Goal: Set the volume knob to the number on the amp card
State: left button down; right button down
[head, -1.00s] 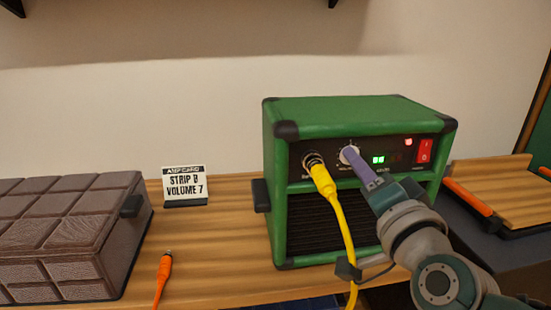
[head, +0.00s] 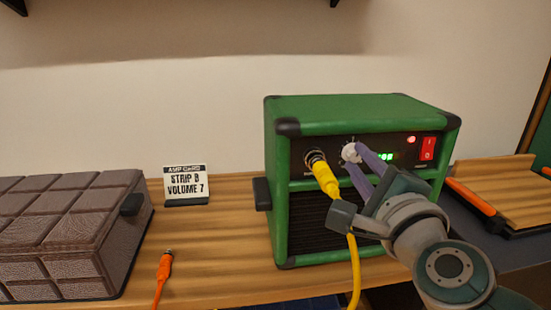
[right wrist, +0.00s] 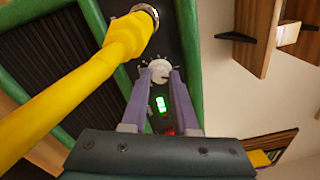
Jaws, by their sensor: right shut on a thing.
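The amp card (head: 185,186) stands on the wooden bench and reads "STRIP B VOLUME 7". The green amp (head: 350,110) stands to its right. Its pale volume knob (head: 350,151) is on the black front panel. My right gripper (head: 355,158) is shut on the knob, with its two purple fingers on either side. In the right wrist view the knob (right wrist: 159,68) sits between the fingertips, with tick marks around it. The knob's setting is too small to read. A green lit display (head: 381,156) is beside it, partly behind a finger. My left gripper is not in view.
A yellow cable plug (head: 325,176) is in the socket left of the knob, close to my right gripper. A red switch (head: 428,148) is at the panel's right. An orange plug (head: 165,265) lies on the bench near a brown padded case (head: 70,225).

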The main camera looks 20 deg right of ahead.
jog(key=m, duration=0.4)
jog(key=shift+m, duration=1.3)
jog(key=c, duration=0.7)
grip_release()
